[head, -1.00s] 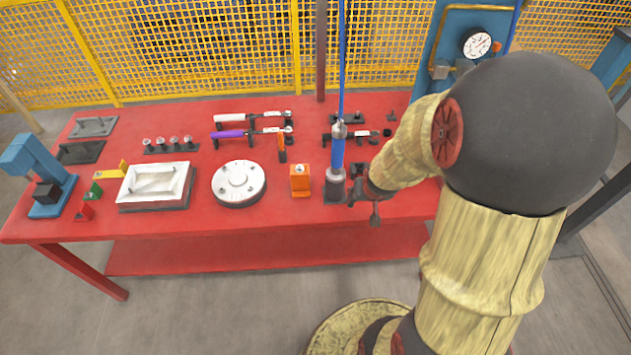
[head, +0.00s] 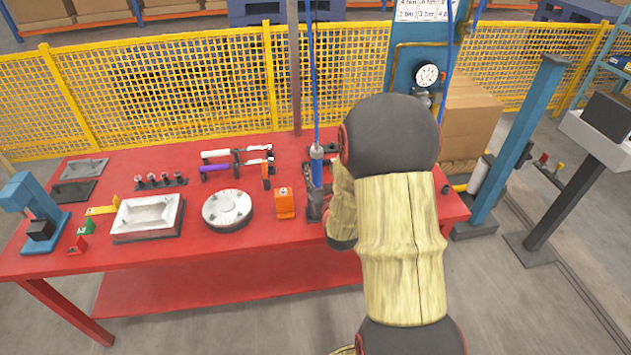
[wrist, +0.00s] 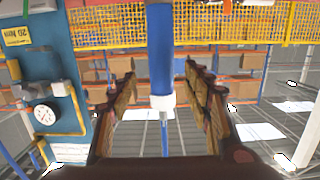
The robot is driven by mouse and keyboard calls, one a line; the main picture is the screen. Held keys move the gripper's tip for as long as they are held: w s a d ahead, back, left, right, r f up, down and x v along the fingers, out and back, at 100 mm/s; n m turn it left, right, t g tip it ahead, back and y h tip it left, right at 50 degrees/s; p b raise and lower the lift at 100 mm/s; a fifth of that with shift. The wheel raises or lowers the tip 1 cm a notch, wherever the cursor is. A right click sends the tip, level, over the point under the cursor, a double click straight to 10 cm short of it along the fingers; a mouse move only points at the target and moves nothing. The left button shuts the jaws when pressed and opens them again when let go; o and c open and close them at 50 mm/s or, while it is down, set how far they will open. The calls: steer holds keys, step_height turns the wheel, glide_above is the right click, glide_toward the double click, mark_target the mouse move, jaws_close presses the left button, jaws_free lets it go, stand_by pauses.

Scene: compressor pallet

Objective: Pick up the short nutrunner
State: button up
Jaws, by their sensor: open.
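The nutrunner, an upright blue cylinder (head: 317,172) with a pale collar, stands at the table's right part in the head view, with a blue hose rising from its top. Its lower end is partly hidden by my gripper (head: 320,205) and arm. The picture in the wrist view is upside down. There the nutrunner's blue body (wrist: 160,50) and white collar show in the gap between the two fingers of my gripper (wrist: 158,78). The fingers are open and spread to either side of it, with space visible on both sides. I cannot tell how deep between them it sits.
The red table (head: 190,262) also holds an orange block (head: 285,204), a round white flange (head: 227,208), a white rectangular part (head: 148,213) and purple- and white-handled tools (head: 217,167). A blue post with a gauge (head: 427,75) stands behind at right. The table's front strip is clear.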

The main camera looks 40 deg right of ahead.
mark_target(318, 167)
steer(key=b+x, duration=0.1)
steer(key=x, duration=0.4)
steer(key=shift+w+d+f, duration=0.1)
steer(key=shift+w+f, duration=0.05)
steer(key=shift+w, duration=0.2)
steer(key=shift+c, duration=1.2)
jaws_close()
